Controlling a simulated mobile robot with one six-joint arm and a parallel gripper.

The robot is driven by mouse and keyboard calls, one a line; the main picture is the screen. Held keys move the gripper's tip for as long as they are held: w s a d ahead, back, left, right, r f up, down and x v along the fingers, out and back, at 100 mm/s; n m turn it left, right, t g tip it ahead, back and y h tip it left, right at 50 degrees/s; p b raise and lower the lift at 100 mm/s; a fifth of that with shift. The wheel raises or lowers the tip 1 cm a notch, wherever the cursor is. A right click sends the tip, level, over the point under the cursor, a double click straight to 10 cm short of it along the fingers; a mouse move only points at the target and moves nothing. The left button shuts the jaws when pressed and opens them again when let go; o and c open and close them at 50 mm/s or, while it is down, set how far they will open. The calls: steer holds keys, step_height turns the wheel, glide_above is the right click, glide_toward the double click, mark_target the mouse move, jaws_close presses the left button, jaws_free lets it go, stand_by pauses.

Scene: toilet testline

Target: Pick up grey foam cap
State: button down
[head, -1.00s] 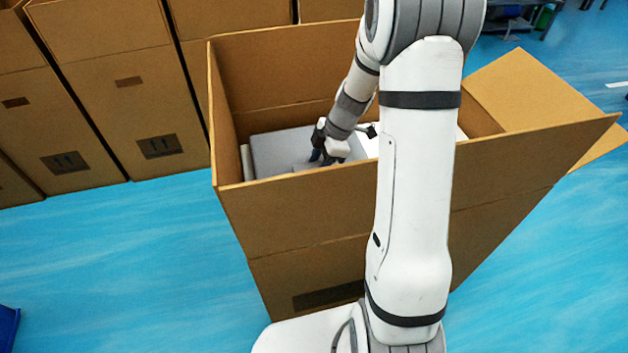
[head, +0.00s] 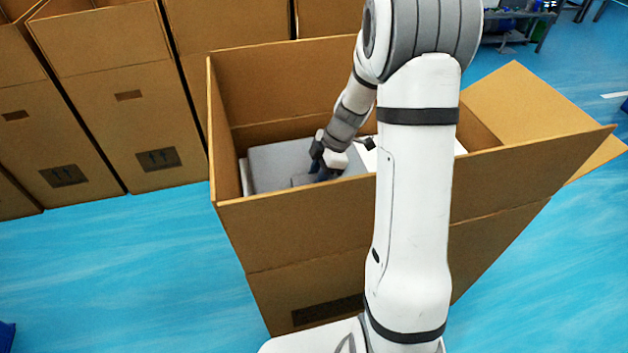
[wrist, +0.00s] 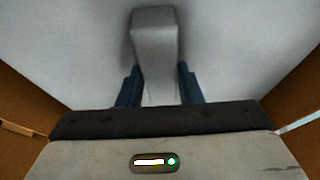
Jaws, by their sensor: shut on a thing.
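The grey foam cap (head: 283,160) lies inside the open cardboard box, seen over the front wall in the head view. In the wrist view the cap (wrist: 230,40) fills most of the picture as a flat pale grey surface, with a raised grey block (wrist: 154,45) standing out of its middle. My gripper (head: 317,172) reaches down into the box. In the wrist view its two blue fingers (wrist: 156,85) sit on either side of the raised block, shut on it. The fingertips and the cap's underside are hidden.
The cardboard box (head: 290,235) has tall walls around my gripper, and a flap (head: 515,95) folds outward at the right. More cardboard boxes (head: 130,100) stand in a row behind and to the left. Blue floor (head: 120,270) is open at the left.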

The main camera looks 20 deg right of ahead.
step_height(320, 180, up, 18)
steer(key=p, duration=0.2)
steer(key=shift+f, duration=0.25)
step_height(320, 180, up, 20)
steer(key=p, duration=1.2)
steer(key=shift+p, duration=0.4)
